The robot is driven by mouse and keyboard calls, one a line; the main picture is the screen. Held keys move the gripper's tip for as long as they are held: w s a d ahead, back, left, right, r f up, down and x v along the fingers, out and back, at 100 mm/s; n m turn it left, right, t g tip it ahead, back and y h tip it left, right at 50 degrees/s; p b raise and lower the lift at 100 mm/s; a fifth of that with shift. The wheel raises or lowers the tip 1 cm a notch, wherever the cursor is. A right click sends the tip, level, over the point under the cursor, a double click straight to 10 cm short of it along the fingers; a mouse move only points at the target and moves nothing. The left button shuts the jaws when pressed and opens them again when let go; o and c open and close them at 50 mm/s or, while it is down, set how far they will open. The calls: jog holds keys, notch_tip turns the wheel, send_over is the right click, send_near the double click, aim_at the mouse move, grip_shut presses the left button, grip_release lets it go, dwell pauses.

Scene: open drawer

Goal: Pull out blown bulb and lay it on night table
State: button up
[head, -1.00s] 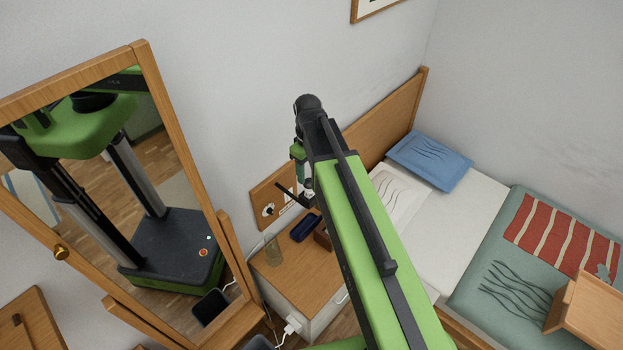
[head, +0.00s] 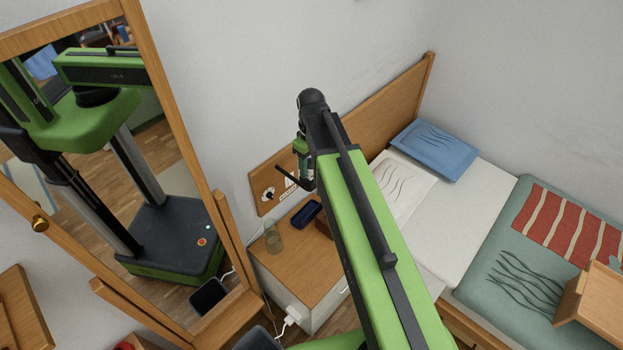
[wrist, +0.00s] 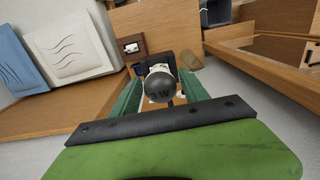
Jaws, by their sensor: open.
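The bulb (wrist: 165,92) is grey and rounded with "3W" on its end, and a pale part shows behind it in the wrist view. It sits between the two green fingers of my gripper (wrist: 160,80), which are apart. In the head view my gripper (head: 303,160) is beside the wooden wall panel, above the night table, and my arm hides the bulb there. A thin black bracket (head: 290,178) shows beside the fingers. The night table (head: 290,262) has a wooden top and pale sides; its top also shows in the wrist view (wrist: 145,18).
On the night table stand a glass (head: 273,238), a dark blue case (head: 306,214) and a small brown box (head: 323,229). A tall mirror (head: 180,170) stands at left. The bed (head: 460,205) is at right. The table's front left part is clear.

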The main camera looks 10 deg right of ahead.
jog(key=shift+f+b, duration=0.4)
jog(key=shift+f, duration=0.5)
grip_shut()
dwell(0.4)
jog(key=shift+r, duration=0.1)
jog(key=shift+r+p, duration=2.95)
jog(key=shift+p, duration=0.1)
